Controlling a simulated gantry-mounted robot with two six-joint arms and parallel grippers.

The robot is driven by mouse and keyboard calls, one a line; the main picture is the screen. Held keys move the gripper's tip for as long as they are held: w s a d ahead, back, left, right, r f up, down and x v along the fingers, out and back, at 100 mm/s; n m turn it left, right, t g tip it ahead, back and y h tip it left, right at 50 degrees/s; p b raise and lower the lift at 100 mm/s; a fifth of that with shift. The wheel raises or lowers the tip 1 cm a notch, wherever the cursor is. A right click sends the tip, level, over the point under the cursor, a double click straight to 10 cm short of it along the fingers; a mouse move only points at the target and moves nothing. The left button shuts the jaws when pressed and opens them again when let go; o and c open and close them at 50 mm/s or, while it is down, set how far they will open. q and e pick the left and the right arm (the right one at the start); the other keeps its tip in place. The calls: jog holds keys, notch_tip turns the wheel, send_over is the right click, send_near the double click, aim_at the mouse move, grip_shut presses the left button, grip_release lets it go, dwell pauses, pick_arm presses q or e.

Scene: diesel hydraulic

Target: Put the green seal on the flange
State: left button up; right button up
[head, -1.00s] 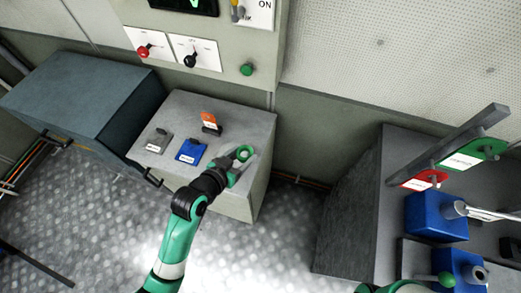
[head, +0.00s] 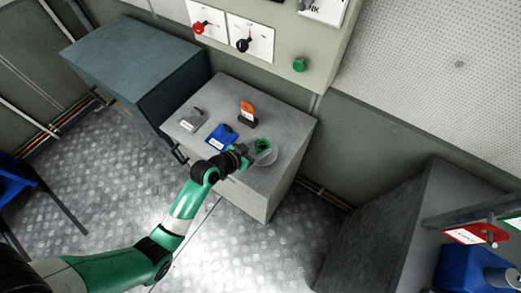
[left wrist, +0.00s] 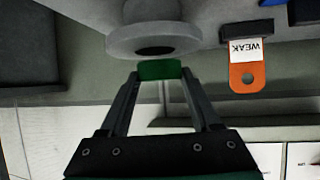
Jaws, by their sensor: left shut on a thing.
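The green seal (head: 263,146) is a small ring in the head view. It also shows edge-on between the fingertips in the left wrist view (left wrist: 160,70). My left gripper (head: 250,154) is shut on it. The flange is a pale grey round disc (head: 266,159) at the right end of the small grey bench. In the left wrist view the flange (left wrist: 120,42) has a dark central hole, and the seal is very close to it. That view is upside down, so the seal appears just above the flange. I cannot tell whether they touch. My right gripper is not in view.
On the bench (head: 285,125) stand an orange tag (head: 246,107) labelled WEAK in a dark holder, a blue labelled block (head: 221,136) and a grey one (head: 192,120). A control panel (head: 270,62) rises behind. A dark cabinet (head: 130,60) stands left.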

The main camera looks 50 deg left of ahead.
pick_arm(q)
jog(key=shift+s+d+f, duration=0.1)
jog(key=shift+d+f, duration=0.1)
jog(key=shift+f, duration=0.55)
jog(key=shift+r, duration=0.2)
jog(key=shift+f, duration=0.25)
jog(key=o, duration=1.3)
jog(key=shift+r, duration=0.1)
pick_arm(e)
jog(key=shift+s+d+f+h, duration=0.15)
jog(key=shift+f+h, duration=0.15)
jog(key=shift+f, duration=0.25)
